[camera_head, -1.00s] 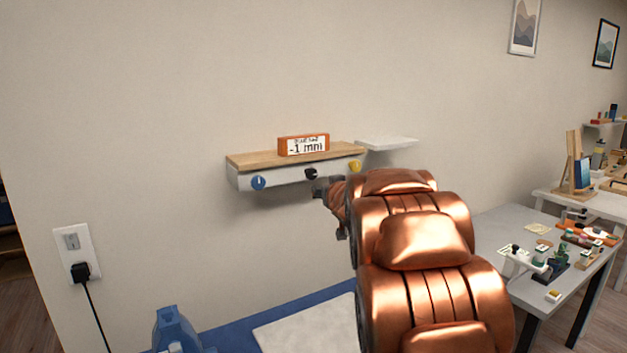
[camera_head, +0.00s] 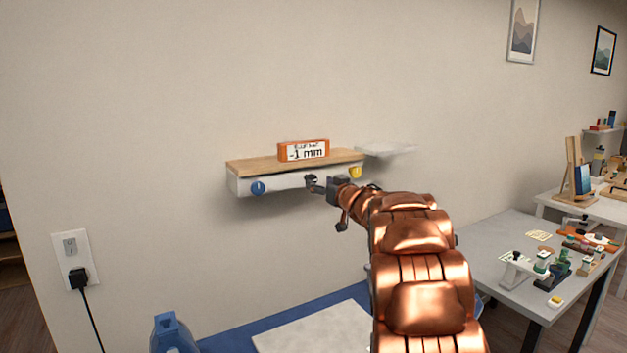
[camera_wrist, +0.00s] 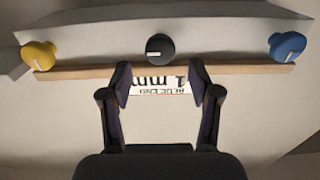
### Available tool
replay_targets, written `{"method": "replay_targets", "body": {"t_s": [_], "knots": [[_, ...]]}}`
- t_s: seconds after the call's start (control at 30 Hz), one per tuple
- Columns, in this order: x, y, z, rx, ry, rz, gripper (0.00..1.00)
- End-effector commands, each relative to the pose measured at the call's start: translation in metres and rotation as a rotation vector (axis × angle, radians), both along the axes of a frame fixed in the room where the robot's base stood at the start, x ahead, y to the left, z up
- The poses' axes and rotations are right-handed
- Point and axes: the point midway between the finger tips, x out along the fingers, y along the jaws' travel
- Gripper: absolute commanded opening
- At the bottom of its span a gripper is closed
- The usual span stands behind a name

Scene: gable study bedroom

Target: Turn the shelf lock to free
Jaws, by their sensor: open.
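The wall shelf (camera_head: 285,183) has a wooden top and a pale front with three knobs. The blue knob (camera_head: 258,188) is at the left and the yellow knob (camera_head: 355,172) at the right. The black knob (camera_head: 311,180) is in the middle, partly covered by my gripper (camera_head: 318,185). In the wrist view, which is upside down, the black knob (camera_wrist: 160,47) has a white, roughly level mark. It lies just beyond and between my open fingertips (camera_wrist: 159,75), with nothing held. The yellow knob (camera_wrist: 40,56) and blue knob (camera_wrist: 288,47) also show there. Which knob is the lock is not labelled.
An orange level display (camera_head: 303,150) reading "-1 mm" stands on the shelf. A small pale shelf (camera_head: 388,149) is to its right. A grey table (camera_head: 490,262) with several small items stands at the right. A wall socket with a black plug (camera_head: 78,277) is at the left.

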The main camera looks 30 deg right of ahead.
Motion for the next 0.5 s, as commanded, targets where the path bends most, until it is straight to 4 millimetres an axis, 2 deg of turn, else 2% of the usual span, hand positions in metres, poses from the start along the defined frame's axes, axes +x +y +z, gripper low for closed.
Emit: {"method": "replay_targets", "body": {"t_s": [0.2, 0.5], "knots": [[0.028, -0.001, 0.000, 0.000, 0.000, 0.003, 0.62], [0.046, -0.002, 0.001, -0.001, -0.001, 0.000, 0.62]]}}
